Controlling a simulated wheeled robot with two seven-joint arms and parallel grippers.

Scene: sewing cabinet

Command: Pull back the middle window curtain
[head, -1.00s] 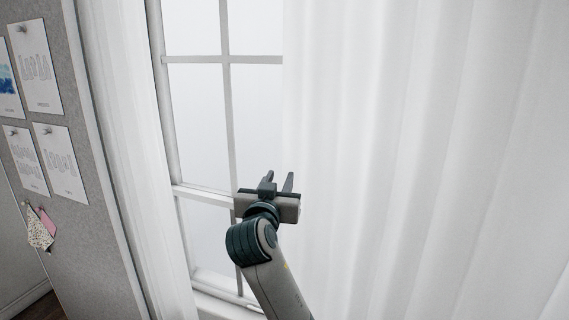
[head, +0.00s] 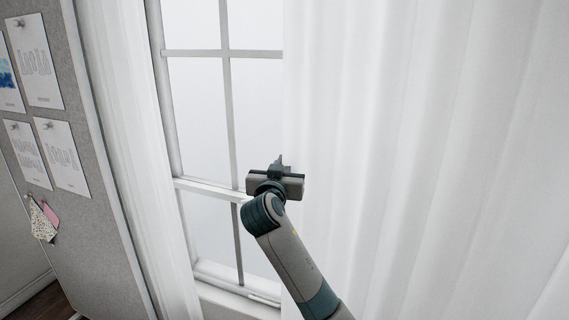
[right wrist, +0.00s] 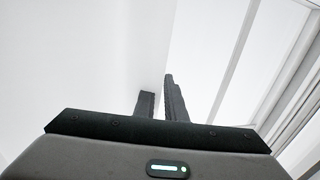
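The white curtain (head: 400,150) hangs in long folds over the right part of the window in the head view. Its free left edge runs straight down beside the bare panes. My right gripper (head: 280,160) is at this edge, about mid-height, its fingers nearly together. In the right wrist view the curtain (right wrist: 80,60) fills the left side, and its edge runs down between the two closely spaced fingers (right wrist: 160,103). The gripper looks shut on that edge; the exact contact is small and partly hidden. My left gripper is not in view.
The window (head: 200,110) with grey-white bars lies left of the curtain edge, its sill (head: 235,285) below. Another narrow white curtain (head: 130,150) hangs at the window's left. A grey pinboard (head: 90,210) with pinned papers and fabric swatches stands at far left.

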